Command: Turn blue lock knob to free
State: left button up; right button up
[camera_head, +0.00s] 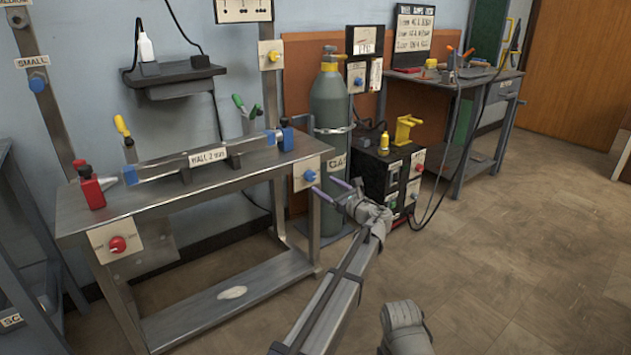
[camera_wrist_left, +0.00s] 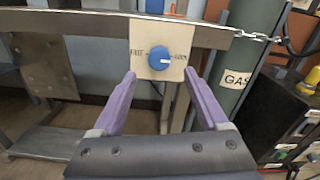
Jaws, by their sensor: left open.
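The blue lock knob (camera_head: 310,175) sits on a pale square plate at the right front corner of the metal bench. In the left wrist view the knob (camera_wrist_left: 161,61) is round, between a left label that seems to read FREE and a right label that is hard to read. Its pale mark lies on its right half, towards the right label. My left gripper (camera_head: 324,186) is open, with purple fingers pointing at the plate. In the left wrist view its fingertips (camera_wrist_left: 160,73) flank the knob, one each side, and nothing is between them. My right gripper is not visible.
The metal bench (camera_head: 235,180) carries a bar in blue-ended supports and a red bottle (camera_head: 90,187). A red knob (camera_head: 117,244) is on its left front plate. A green gas cylinder (camera_head: 331,110) and a black machine (camera_head: 390,175) stand to the right. The floor at right is clear.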

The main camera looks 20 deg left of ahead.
aim_at(312, 178)
pick_arm(q)
jog(key=x, duration=0.7)
jog(key=shift+s, duration=0.1)
grip_shut()
dwell(0.4)
